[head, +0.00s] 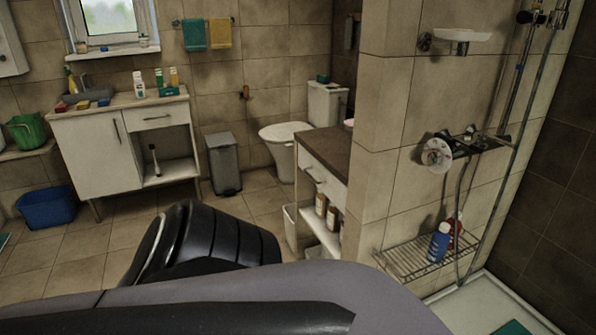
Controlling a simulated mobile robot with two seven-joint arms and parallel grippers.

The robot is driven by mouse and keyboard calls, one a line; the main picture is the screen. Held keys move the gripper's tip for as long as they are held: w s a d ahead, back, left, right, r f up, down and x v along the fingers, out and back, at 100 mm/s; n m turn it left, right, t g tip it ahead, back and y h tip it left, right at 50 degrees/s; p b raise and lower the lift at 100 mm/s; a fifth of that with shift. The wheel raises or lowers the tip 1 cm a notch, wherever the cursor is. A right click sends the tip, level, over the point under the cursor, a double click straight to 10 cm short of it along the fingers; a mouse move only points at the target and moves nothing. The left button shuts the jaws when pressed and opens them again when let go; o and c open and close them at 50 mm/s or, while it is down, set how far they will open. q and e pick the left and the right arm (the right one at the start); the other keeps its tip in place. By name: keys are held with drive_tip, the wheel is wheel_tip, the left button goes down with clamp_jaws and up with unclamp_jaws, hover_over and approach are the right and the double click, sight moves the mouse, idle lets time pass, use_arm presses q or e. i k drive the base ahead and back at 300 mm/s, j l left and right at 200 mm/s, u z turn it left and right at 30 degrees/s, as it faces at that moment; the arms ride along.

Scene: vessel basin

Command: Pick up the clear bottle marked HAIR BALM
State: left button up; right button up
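No label reading HAIR BALM can be read in the head view, and I cannot pick out a clear bottle for certain. A white bottle (138,85) stands on the white cabinet at the left, with small green-and-yellow containers (173,77) beside it. Two brown bottles (320,204) with pale labels stand on the open shelf under the brown counter. A blue bottle (439,243) and a red bottle (456,229) stand on the wire shelf in the shower. Neither of my grippers shows; a dark part of my own arm fills the lower foreground.
The white cabinet (92,156) stands against the back wall, with a blue bin (46,208) on the floor beside it. A grey pedal bin (223,163) and a toilet (282,133) are further right. A tiled partition wall (385,130) separates the shower. Tiled floor is free at the left.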

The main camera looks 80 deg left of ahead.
sight(320, 199)
drive_tip(key=u, duration=2.3)
drive_tip(key=z, duration=0.9)
drive_tip(key=i+j+z, duration=0.1)
drive_tip(key=j+z, duration=1.05)
drive_tip(key=j, duration=0.3)
drive_tip(key=j+z, duration=0.15)
drive_tip(key=j, duration=0.65)
drive_tip(key=k+j+z, duration=0.2)
drive_tip(key=j, duration=0.55)
